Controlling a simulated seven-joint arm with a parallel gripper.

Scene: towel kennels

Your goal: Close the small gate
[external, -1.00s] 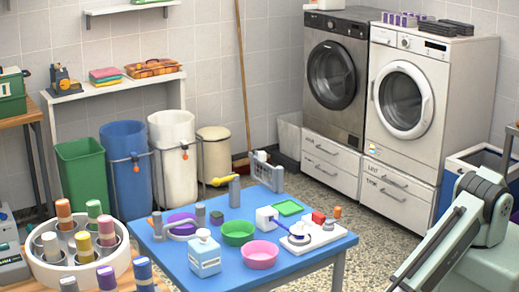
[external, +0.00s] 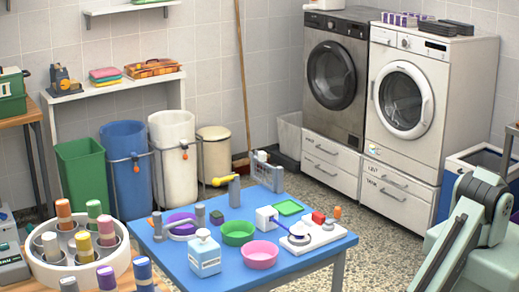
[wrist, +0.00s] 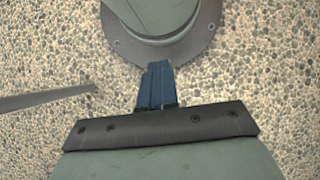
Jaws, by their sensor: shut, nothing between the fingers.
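What looks like the small gate (external: 268,176) is a grey slatted panel standing upright at the back corner of the blue table (external: 175,260). A grey post (external: 234,190) with a yellow handle (external: 221,181) stands to its left, with a gap between them. I cannot tell how the panel is hinged. My gripper (wrist: 156,85) shows in the wrist view with its blue fingers together and nothing between them, over bare pebbled floor. The external view shows only my arm links at the lower right, well away from the gate; the fingers are hidden there.
On the table are a green bowl (external: 237,233), a pink bowl (external: 260,254), a white-blue bottle (external: 204,254) and a white board (external: 320,236) with small items. A round white tray (external: 58,280) of rollers stands at left. The floor between table and washers is clear.

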